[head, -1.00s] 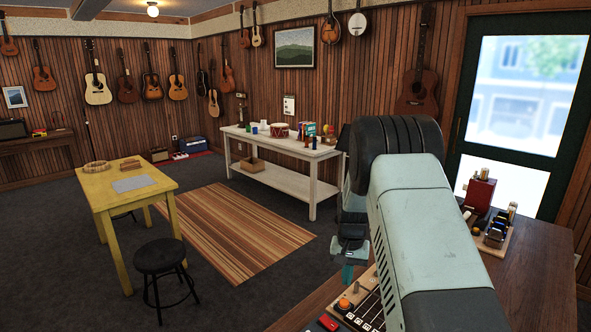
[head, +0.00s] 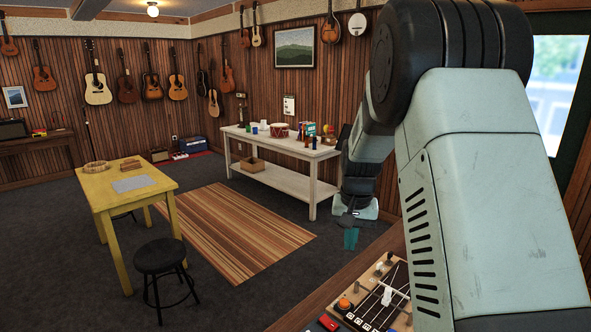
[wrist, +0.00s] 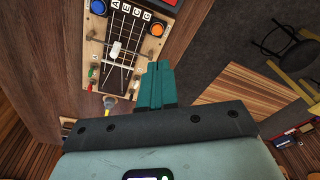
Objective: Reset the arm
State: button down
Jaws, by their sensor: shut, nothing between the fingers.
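My gripper (head: 350,239) hangs near the left edge of the wooden counter in the head view. Its teal fingers also show in the wrist view (wrist: 158,86), pressed together with nothing between them. My arm rises large across the right of the head view and hides much of the counter. A wooden board with strings and coloured buttons (head: 376,297) lies on the counter below and to the right of my gripper. In the wrist view the same board (wrist: 125,45) is beside the fingertips, apart from them as far as I can tell.
The wooden counter (head: 318,303) ends at an edge over the dark carpet. A white table (head: 275,142) with a drum and small items stands at the back wall. A yellow table (head: 150,189) and a black stool (head: 160,257) stand left. The striped rug (head: 235,232) is clear.

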jog(key=s+a+r+n+t, duration=0.1)
jog(key=s+r+t, duration=0.1)
jog(key=s+r, duration=1.4)
jog(key=s+r+n+t, duration=0.1)
jog(key=s+r+t, duration=0.1)
jog(key=s, duration=1.4)
jog(key=shift+s+a+n, duration=0.3)
jog(key=shift+s+a, duration=0.05)
jog(key=shift+s, duration=0.05)
